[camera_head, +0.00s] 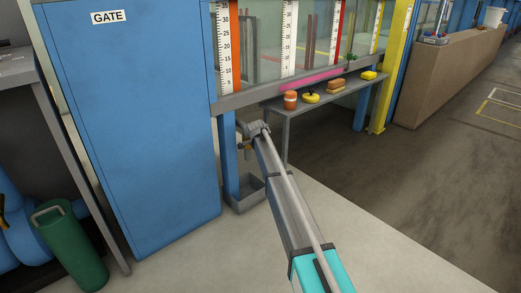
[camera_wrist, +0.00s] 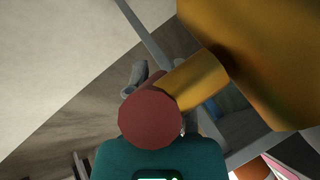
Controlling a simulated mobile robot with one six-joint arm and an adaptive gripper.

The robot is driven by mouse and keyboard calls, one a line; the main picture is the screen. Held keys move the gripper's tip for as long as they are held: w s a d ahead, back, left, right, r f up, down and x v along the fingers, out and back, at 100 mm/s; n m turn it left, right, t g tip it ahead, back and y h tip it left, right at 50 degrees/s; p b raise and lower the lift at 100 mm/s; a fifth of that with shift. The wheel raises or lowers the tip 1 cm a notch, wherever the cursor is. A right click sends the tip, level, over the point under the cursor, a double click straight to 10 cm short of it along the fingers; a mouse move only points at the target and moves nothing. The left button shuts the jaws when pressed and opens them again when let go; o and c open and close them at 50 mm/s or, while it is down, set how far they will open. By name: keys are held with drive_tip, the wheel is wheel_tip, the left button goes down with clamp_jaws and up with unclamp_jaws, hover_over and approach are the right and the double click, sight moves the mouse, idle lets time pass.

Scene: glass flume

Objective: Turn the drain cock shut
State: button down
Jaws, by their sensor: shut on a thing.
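The drain cock shows in the wrist view as a large brass-yellow body (camera_wrist: 255,60) with a short brass stem and a red round-ended handle (camera_wrist: 150,120). In the head view only a small brass bit of the cock (camera_head: 243,146) shows below the flume's end, beside the blue post. My gripper (camera_head: 254,129) is at the cock, shut on its handle, and hides most of it. In the wrist view a grey finger (camera_wrist: 135,78) shows just beyond the red handle; the other finger is largely hidden. Whether the cock is open or shut cannot be told.
A grey catch basin (camera_head: 247,200) stands on the floor below the cock. The blue GATE cabinet (camera_head: 135,120) is close on the left. A grey bench (camera_head: 330,94) with several small objects is to the right, under the glass flume. The floor in front is clear.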

drive_tip(key=c, duration=0.7)
unclamp_jaws()
drive_tip(key=shift+w+d, duration=0.1)
drive_tip(key=shift+d, duration=0.25)
drive_tip(key=shift+o, duration=1.1)
drive_tip(key=shift+a, duration=0.1)
drive_tip(key=s+d+r+n+g+p, duration=0.1)
drive_tip(key=s+d+r+n+p, duration=0.25)
drive_tip(key=s, duration=0.55)
drive_tip(key=s+d+r+n+g+p, duration=0.1)
drive_tip(key=s+d+r+p, duration=0.25)
drive_tip(key=s+d, duration=0.45)
drive_tip(key=s+d+r+n+g+p, duration=0.15)
drive_tip(key=s+d+p, duration=0.35)
drive_tip(key=s, duration=0.5)
drive_tip(key=s+d+r+n+g+p, duration=0.1)
drive_tip(key=s+d+r+n+p, duration=0.2)
drive_tip(key=s, duration=0.9)
drive_tip(key=s+d+r+n+g+y+p, duration=0.1)
drive_tip(key=s+d+r+n+g+p, duration=0.1)
drive_tip(key=s, duration=1.1)
wheel_tip(320, 180, up, 3)
drive_tip(key=d+n+p, duration=0.1)
drive_tip(key=n+p, duration=0.1)
drive_tip(key=shift+s+n+p, duration=0.15)
drive_tip(key=shift+n+p, duration=0.2)
drive_tip(key=shift+n, duration=0.05)
